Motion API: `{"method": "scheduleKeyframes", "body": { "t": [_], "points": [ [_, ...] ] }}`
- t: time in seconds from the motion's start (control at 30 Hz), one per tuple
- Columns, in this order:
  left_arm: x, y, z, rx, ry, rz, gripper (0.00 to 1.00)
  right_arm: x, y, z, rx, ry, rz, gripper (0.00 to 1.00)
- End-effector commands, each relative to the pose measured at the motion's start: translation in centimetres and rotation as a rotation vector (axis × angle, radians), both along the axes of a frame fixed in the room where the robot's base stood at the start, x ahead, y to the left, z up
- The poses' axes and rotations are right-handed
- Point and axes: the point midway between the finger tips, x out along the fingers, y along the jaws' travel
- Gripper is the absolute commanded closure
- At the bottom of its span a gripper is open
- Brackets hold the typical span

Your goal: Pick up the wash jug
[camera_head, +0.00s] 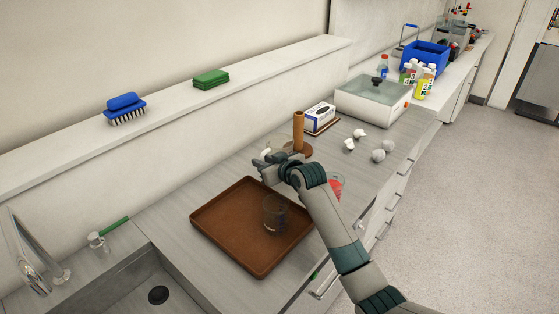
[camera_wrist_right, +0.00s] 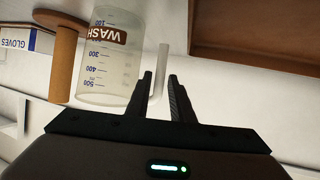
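The wash jug (camera_wrist_right: 105,70) is a clear vessel with a brown WASH label and blue volume marks. It fills the upper left of the right wrist view, upside down in that picture. Its pale handle (camera_wrist_right: 160,70) stands between the tips of my right gripper (camera_wrist_right: 161,88), whose two dark fingers are apart with a gap on either side of the handle. In the head view my right gripper (camera_head: 263,163) is above the counter beyond the brown tray, and I cannot make out the jug there. My left gripper is not in view.
The brown tray (camera_head: 225,236) holds a clear beaker (camera_head: 272,215). A brown upright post (camera_head: 298,132) stands close behind my right gripper. A glove box (camera_head: 319,117), crumpled white balls (camera_head: 379,155) and a red item (camera_head: 336,186) are to the right. The sink (camera_head: 130,292) is front left.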

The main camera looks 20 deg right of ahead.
Motion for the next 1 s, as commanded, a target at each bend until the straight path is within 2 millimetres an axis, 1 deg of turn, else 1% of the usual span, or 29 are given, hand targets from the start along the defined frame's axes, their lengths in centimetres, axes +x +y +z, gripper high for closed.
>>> {"method": "scheduleKeyframes", "body": {
  "t": [0.17,0.33,0.53,0.7,1.0],
  "points": [
    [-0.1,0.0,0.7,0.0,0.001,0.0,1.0,0.9,0.2,-0.4,0.001,0.001,0.0,0.79],
    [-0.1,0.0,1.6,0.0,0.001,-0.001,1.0,2.4,0.6,-1.3,0.001,0.003,0.0,0.79],
    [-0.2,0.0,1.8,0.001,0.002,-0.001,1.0,3.9,1.0,-2.1,0.0,0.001,0.0,0.79],
    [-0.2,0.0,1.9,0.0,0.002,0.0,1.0,4.3,1.1,-2.4,0.0,0.0,0.0,0.79],
    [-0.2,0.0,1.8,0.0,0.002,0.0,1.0,4.3,1.2,-2.4,0.0,0.0,0.0,0.79]
  ]
}}
